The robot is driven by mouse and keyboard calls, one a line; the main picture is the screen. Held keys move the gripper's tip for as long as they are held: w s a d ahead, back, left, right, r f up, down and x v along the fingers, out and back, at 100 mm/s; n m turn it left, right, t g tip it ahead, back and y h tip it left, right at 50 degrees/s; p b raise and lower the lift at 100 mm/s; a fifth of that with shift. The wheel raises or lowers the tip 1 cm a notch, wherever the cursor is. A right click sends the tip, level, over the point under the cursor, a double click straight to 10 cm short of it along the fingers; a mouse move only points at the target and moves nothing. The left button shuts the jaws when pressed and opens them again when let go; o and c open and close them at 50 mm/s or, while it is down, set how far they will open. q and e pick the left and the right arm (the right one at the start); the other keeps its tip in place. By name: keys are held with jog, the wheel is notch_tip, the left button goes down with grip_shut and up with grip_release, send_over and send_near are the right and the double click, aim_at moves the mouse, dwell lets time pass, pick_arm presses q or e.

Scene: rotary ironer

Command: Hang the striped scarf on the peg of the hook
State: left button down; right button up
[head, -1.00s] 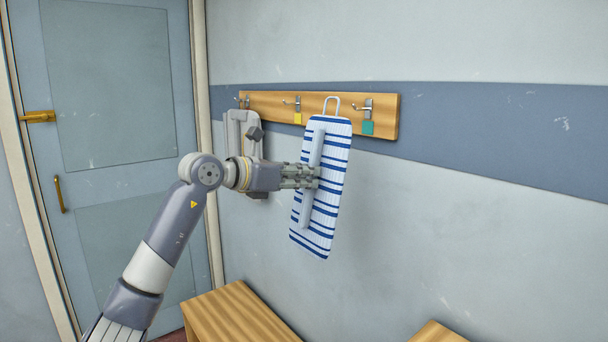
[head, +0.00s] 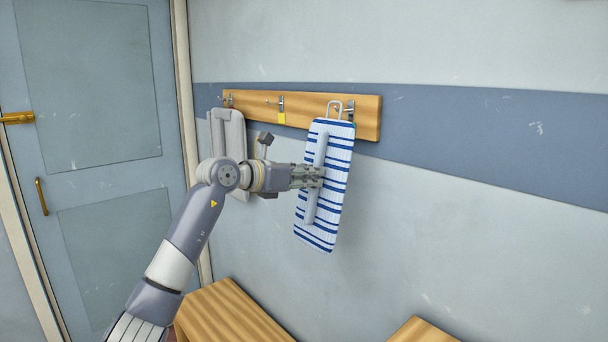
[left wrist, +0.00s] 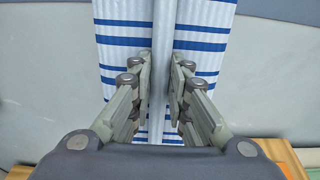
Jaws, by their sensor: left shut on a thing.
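The striped scarf (head: 330,208), white with blue bands, hangs flat and slightly tilted from a wire loop (head: 336,106) at its top. My left gripper (head: 318,176) is shut on the grey bar on the scarf's front; the left wrist view shows the bar (left wrist: 161,60) between the fingers (left wrist: 161,85). The loop overlaps the right-hand hook (head: 349,108) in the head view. I cannot tell whether it is around the peg. The scarf hides the tag below that hook. My right gripper is not in view.
The wooden hook rail (head: 308,110) is on the wall. A grey item (head: 229,140) hangs at its left end, behind my left arm. A yellow tag (head: 281,118) is under the middle hook. Wooden benches (head: 228,312) stand below. Wall to the right is clear.

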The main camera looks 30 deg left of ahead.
pick_arm(q)
jog(key=shift+x, duration=0.8)
jog(key=shift+w+d+f, duration=0.2)
jog(key=shift+w+f, duration=0.2)
jog(key=shift+w, duration=0.05)
jog(key=shift+w+f, duration=0.1)
jog(key=shift+f, duration=0.2)
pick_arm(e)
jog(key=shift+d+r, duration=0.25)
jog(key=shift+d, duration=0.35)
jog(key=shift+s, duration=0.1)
pick_arm(q)
jog(key=shift+d, duration=0.1)
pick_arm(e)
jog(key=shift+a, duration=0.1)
